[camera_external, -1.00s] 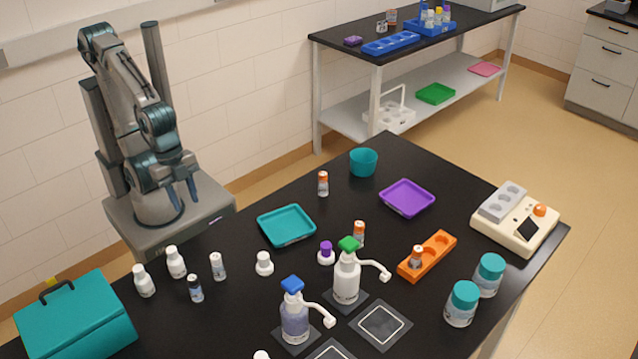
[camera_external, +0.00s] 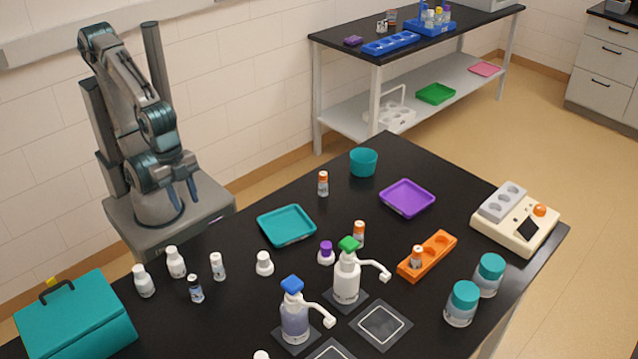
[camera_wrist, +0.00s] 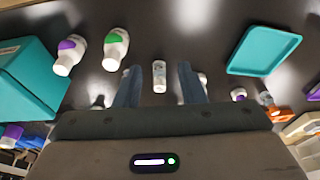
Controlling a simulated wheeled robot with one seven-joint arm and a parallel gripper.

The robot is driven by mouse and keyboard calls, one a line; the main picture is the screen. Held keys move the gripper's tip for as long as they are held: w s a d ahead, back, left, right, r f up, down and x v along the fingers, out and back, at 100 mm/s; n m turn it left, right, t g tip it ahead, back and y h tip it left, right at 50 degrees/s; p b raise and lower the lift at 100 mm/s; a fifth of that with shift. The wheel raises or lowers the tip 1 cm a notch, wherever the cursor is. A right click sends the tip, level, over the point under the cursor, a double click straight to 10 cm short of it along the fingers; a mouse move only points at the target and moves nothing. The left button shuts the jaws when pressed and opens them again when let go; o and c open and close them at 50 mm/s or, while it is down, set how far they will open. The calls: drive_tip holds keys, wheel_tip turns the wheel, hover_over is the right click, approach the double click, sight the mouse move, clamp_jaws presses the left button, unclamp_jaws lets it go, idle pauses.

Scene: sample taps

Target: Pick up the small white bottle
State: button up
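Several white bottles stand on the black table. A short, squat white bottle (camera_external: 264,264) stands below the teal tray. A slim white vial (camera_external: 218,267) is to its left, and two larger white bottles (camera_external: 175,263) (camera_external: 144,281) are farther left. I cannot tell for certain which one the task names. My gripper (camera_external: 183,203) is open and empty, above my base and apart from the table bottles. In the wrist view a slim white vial (camera_wrist: 159,77) shows in the gap between the fingers, with the two larger bottles (camera_wrist: 116,50) to the left.
A dark vial (camera_external: 195,289) stands near the slim vial. A teal case (camera_external: 75,322) is at the left. The teal tray (camera_external: 287,226), two pump bottles (camera_external: 347,281) (camera_external: 295,318), an orange rack (camera_external: 440,250) and a purple tray (camera_external: 407,198) are farther right.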

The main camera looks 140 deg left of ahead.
drive_tip(key=o, duration=0.6)
drive_tip(key=shift+o, duration=0.2)
drive_tip(key=m+g+b, duration=0.3)
drive_tip(key=m, duration=1)
hover_over(263, 255)
drive_tip(key=f, duration=0.9)
drive_tip(key=shift+w+a, duration=0.25)
drive_tip(key=shift+w, duration=0.05)
drive_tip(key=shift+s+d+f+p, duration=0.15)
drive_tip(key=shift+f, duration=1.3)
drive_tip(key=shift+s+d+f+p, duration=0.1)
drive_tip(key=shift+f+p, duration=0.05)
drive_tip(key=shift+f, duration=1.25)
